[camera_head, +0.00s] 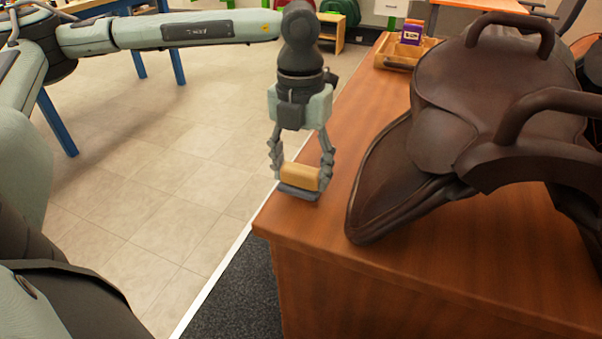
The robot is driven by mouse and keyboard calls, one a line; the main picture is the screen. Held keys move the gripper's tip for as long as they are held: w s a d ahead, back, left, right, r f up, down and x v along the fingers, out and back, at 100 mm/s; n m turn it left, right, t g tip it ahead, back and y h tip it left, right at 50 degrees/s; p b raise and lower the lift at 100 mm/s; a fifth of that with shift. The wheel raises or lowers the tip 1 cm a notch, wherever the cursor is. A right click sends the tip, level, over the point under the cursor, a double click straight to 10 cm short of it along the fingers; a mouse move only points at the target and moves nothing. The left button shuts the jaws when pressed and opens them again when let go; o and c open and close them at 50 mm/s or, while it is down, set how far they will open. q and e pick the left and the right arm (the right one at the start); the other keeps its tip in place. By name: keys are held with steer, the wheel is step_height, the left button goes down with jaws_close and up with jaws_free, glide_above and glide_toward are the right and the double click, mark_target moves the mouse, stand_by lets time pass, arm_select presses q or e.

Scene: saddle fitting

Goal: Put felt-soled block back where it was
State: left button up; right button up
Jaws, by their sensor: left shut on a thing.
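The felt-soled block (300,176) has a yellow-tan wooden body with a dark grey sole beneath it. My left gripper (301,168) points down with its fingers on either side of the block and is shut on it. The block is at the left edge of the wooden table (330,255), close to the near left corner. I cannot tell whether its sole touches the tabletop. My right gripper is not in view.
A large dark brown saddle (475,110) with raised handles takes up the table's right side, its flap right of the block. A wooden tray (397,54) with a purple box (411,32) stands at the far end. Tiled floor lies left of the table.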

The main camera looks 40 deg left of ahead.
mark_target(301, 166)
arm_select(q)
steer(key=shift+f, duration=0.7)
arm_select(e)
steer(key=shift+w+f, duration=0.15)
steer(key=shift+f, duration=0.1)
arm_select(q)
steer(key=shift+f, duration=0.1)
steer(key=o, duration=1)
steer(key=shift+o, duration=0.5)
step_height(301, 166, up, 12)
steer(key=shift+r, duration=0.15)
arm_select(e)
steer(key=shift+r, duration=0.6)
